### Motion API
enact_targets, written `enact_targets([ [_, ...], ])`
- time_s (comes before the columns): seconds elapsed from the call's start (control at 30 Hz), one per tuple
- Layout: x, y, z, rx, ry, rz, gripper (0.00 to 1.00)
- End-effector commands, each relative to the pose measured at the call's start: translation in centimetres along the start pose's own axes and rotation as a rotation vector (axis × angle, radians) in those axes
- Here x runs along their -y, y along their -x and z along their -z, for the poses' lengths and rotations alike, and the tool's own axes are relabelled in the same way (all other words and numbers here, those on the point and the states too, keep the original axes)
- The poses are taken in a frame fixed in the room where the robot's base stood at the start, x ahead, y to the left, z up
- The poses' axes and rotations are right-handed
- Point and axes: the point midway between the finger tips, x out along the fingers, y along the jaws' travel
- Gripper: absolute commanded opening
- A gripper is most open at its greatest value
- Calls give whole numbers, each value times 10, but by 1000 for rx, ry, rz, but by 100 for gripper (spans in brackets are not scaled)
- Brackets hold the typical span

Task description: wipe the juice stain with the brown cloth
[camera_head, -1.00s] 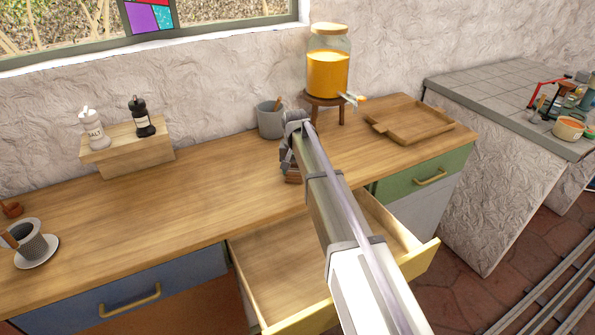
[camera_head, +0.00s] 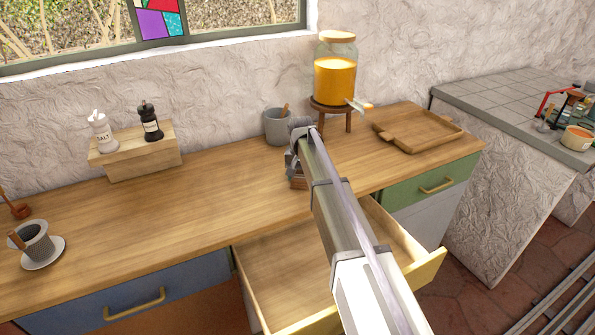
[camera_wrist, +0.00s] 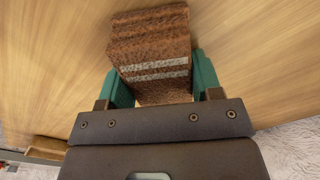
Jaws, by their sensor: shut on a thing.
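The brown cloth (camera_wrist: 150,45) is a thick brown block with pale stripes, between the green fingers of my gripper (camera_wrist: 160,85) in the wrist view. My gripper is shut on it. In the head view my gripper (camera_head: 298,172) is over the wooden counter (camera_head: 215,190), left of the juice dispenser, and a bit of the brown cloth (camera_head: 297,184) shows beneath it. I cannot tell if the cloth touches the counter. No juice stain is visible in either view; my arm hides part of the counter.
A juice dispenser (camera_head: 335,80) on a stand and a grey mug (camera_head: 277,127) are behind my gripper. A wooden tray (camera_head: 418,130) lies right. An open drawer (camera_head: 290,275) juts out below. Salt and pepper shakers (camera_head: 150,122) stand on a wooden block; a cup on a saucer (camera_head: 43,252) is at left.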

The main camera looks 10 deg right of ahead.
Motion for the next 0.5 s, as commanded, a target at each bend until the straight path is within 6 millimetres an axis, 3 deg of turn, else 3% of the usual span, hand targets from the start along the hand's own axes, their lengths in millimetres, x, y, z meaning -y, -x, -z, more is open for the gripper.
enact_targets([
  [0.27,-7,-2,-10,4,-1,-3,33],
  [0.5,-21,0,-33,5,-1,-3,33],
])
